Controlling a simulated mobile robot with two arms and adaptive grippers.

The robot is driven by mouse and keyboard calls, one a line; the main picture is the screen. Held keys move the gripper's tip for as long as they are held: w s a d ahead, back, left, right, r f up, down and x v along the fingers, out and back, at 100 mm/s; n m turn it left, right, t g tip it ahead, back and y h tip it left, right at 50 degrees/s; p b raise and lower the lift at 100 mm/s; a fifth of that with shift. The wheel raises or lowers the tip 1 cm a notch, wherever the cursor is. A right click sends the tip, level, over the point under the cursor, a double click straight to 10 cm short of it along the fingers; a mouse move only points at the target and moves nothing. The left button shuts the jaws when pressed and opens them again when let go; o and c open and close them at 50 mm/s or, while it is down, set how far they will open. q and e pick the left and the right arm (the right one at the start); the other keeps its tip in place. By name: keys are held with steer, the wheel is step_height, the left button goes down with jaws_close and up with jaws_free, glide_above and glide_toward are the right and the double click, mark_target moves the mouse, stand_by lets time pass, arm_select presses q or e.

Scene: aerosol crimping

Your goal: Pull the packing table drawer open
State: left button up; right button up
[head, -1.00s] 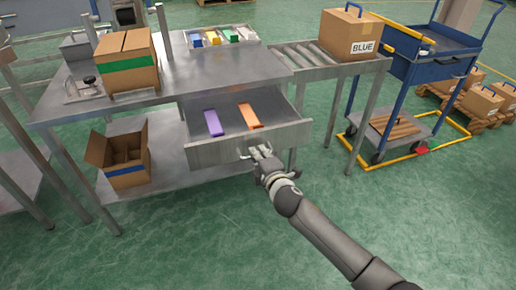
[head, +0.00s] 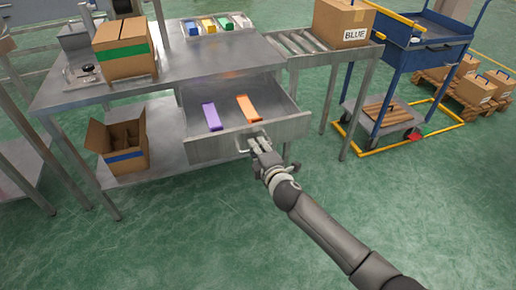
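The packing table (head: 215,62) has a metal drawer (head: 175,151) that stands pulled out toward me, its inside in plain view. A purple piece (head: 211,117) and an orange piece (head: 248,108) lie in it, apart from each other. A bar handle (head: 241,148) shows on the drawer front, left of my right fingers. My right gripper (head: 259,144) is at the right part of this handle. The fingers are small and overlap the handle, so I cannot tell whether they grip it. My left gripper is not in view.
A closed carton (head: 124,62) and a tray of coloured pieces (head: 215,26) stand on the tabletop. An open carton (head: 126,158) sits on the lower shelf. A roller conveyor (head: 305,45) and a blue cart (head: 425,55) are at right. The floor in front is clear.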

steer(key=shift+o, duration=0.3)
steer(key=shift+s, duration=0.1)
steer(key=v, duration=1.2)
stand_by(0.3)
